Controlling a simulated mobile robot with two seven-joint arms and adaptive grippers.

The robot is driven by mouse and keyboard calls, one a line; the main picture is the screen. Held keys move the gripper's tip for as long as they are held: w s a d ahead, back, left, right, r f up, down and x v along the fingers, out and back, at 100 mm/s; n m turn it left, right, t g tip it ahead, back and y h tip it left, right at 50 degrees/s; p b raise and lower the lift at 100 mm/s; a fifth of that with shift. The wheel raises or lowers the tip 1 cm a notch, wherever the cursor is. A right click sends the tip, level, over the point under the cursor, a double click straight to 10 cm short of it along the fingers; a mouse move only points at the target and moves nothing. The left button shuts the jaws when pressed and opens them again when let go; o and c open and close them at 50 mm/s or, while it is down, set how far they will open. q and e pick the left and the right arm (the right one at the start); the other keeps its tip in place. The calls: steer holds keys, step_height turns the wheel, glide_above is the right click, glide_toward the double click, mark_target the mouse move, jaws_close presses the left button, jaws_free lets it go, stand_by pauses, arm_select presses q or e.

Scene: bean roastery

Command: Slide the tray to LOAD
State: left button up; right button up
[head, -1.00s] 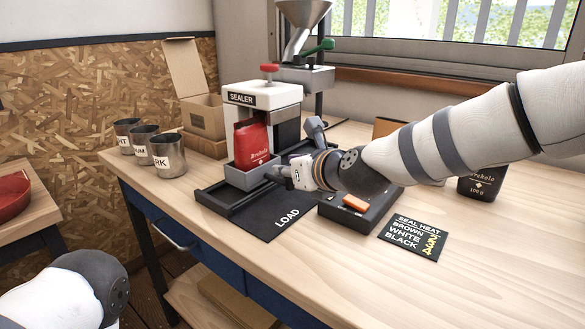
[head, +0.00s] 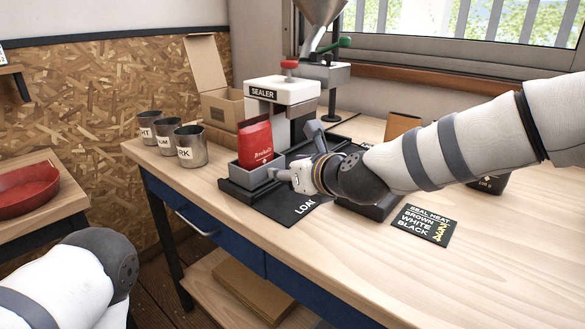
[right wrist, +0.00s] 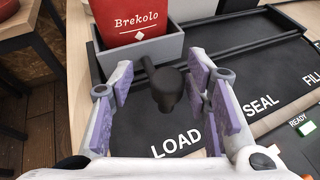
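The grey tray (head: 262,174) holds an upright red Brekolo pouch (head: 255,144). It sits at the left end of the dark rail (head: 232,194), left of the sealer's mouth. In the right wrist view, the tray (right wrist: 158,52) is beside the LOAD lettering (right wrist: 176,141), and a black knob handle (right wrist: 167,92) sticks out of its front. My right gripper (head: 284,175) is at the tray's front; in the wrist view its two fingers (right wrist: 162,102) stand apart on either side of the knob, with gaps visible. My left gripper is out of view; only part of my left arm shows.
The sealer (head: 283,92) stands behind the rail. Several metal cups (head: 191,147) and an open cardboard box (head: 222,108) are to its left. A black control box (head: 372,205) and a seal heat card (head: 421,224) lie right. The front right tabletop is clear.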

steer(key=shift+w+d, duration=0.1)
steer(key=shift+s+d+r, duration=0.2)
steer(key=shift+s, duration=0.1)
steer(key=v, duration=1.1)
steer(key=shift+s, duration=0.15)
